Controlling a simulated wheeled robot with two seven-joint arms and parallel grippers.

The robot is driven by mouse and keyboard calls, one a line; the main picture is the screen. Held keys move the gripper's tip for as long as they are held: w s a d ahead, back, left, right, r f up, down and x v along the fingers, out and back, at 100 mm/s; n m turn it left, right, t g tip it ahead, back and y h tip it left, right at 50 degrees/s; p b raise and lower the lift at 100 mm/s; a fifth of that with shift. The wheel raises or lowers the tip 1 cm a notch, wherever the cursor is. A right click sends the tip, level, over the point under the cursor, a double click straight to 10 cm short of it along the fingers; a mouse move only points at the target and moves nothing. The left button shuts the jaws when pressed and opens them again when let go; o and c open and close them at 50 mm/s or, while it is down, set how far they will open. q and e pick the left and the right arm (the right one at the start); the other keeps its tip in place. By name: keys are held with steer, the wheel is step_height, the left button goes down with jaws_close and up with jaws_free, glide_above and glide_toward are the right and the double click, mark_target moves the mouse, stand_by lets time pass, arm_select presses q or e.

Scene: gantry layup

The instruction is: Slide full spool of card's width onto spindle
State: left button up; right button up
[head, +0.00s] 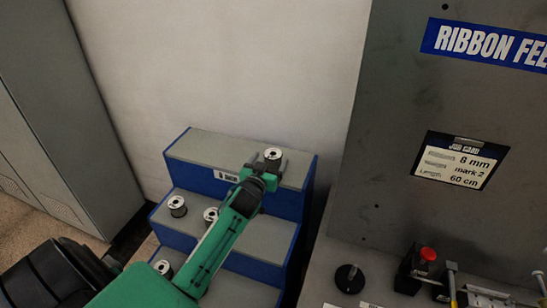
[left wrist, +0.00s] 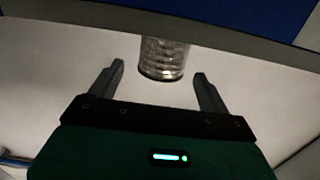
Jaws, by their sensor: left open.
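The job card (head: 460,160) on the grey panel reads 8 mm, mark 2, 60 cm. A silver spool (head: 272,154) stands on the top step of the stepped rack (head: 180,150). My left gripper (head: 268,162) is open at this spool. In the left wrist view the spool (left wrist: 163,58) lies between and just beyond the open fingertips (left wrist: 160,72), with a gap on each side. How full it is cannot be told. A black disc with a short post (head: 349,278), perhaps the spindle, is on the bench at the lower right. My right gripper is not in view.
On the middle step stand two spools, one at the left (head: 177,206) and one (head: 210,215) partly behind my arm. Another spool (head: 163,267) is on the lower step. A box with a red button (head: 428,254) and metal fittings stand on the bench. A grey cabinet (head: 70,110) is at left.

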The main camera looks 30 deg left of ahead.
mark_target(274, 151)
arm_select(q)
steer(key=shift+w+a+r, duration=0.1)
steer(key=shift+w+r, duration=0.05)
steer(key=shift+w, duration=0.2)
steer(key=shift+w+r+p, duration=0.1)
steer(key=shift+w+p, duration=0.1)
steer(key=shift+p, duration=0.1)
steer(key=p+x, duration=0.2)
steer(key=x, duration=0.1)
steer(key=shift+w+a, duration=0.1)
steer(key=shift+a, duration=0.05)
steer(key=shift+w+a, duration=0.15)
steer(key=shift+w, duration=0.55)
steer(key=shift+c, duration=0.9)
steer(key=c, duration=1.1)
steer(key=shift+c, duration=0.3)
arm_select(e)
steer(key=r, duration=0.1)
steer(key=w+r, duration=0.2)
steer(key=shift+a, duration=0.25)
